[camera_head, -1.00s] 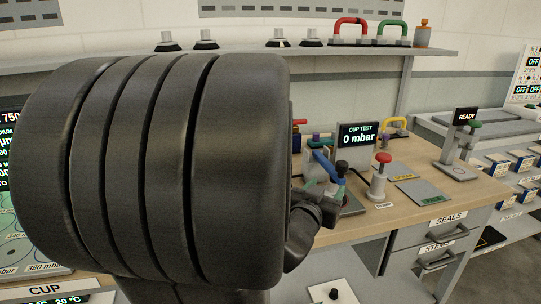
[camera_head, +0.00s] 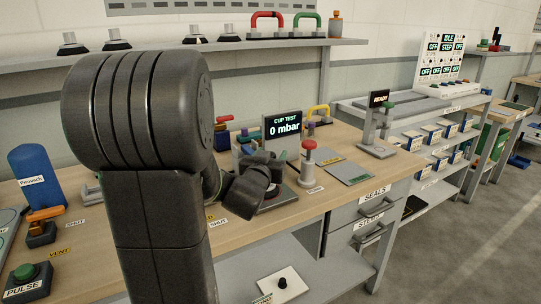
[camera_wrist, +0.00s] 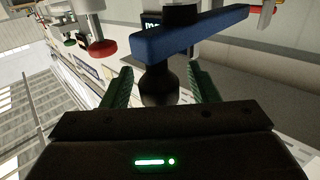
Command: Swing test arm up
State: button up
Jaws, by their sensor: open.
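The blue test arm (camera_wrist: 190,36) crosses the upper part of the wrist view, with a black round knob (camera_wrist: 158,86) below it. My gripper (camera_wrist: 160,88) is open, its green fingers on either side of the knob with gaps showing. Whether a finger touches the knob I cannot tell. In the head view my dark wrist (camera_head: 250,188) is at the cup test station, below its display (camera_head: 284,126), which reads "CUP TEST 0 mbar". My wrist and arm hide most of the test arm there.
A red-topped post (camera_head: 309,160) stands just right of my gripper; its red knob (camera_wrist: 103,47) shows in the wrist view. A grey plate (camera_head: 345,172) lies farther right, with a "READY" stand (camera_head: 378,125) beyond. A shelf (camera_head: 350,42) runs above the bench.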

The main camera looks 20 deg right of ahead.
jog(key=shift+w+d, duration=0.25)
grip_shut()
jog(key=shift+r, duration=0.1)
